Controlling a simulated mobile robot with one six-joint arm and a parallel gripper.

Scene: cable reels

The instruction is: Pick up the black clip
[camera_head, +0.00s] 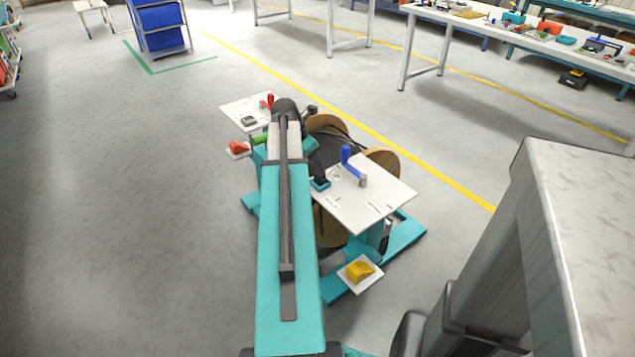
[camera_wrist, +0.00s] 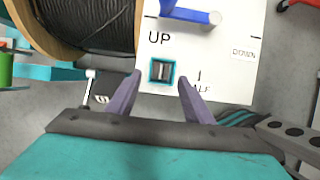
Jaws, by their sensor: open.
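A small dark piece with a light grey middle (camera_wrist: 162,71) sits inside a square teal frame on the white panel, below the word UP. It may be the black clip, but it is too small to be sure. My open gripper (camera_wrist: 160,80) has its two purple-grey fingers on either side of this frame, with nothing between them that I can see held. In the head view the teal frame (camera_head: 320,185) shows at the panel's left edge, beside the end of my arm. The gap in height between fingertips and panel is hard to judge.
The white panel (camera_head: 370,200) carries a blue lever (camera_head: 348,157), which also shows in the wrist view (camera_wrist: 190,14). A wooden reel with black cable (camera_wrist: 88,25) stands close on the left. A yellow block (camera_head: 360,271) sits on a low plate. A grey-topped bench stands right.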

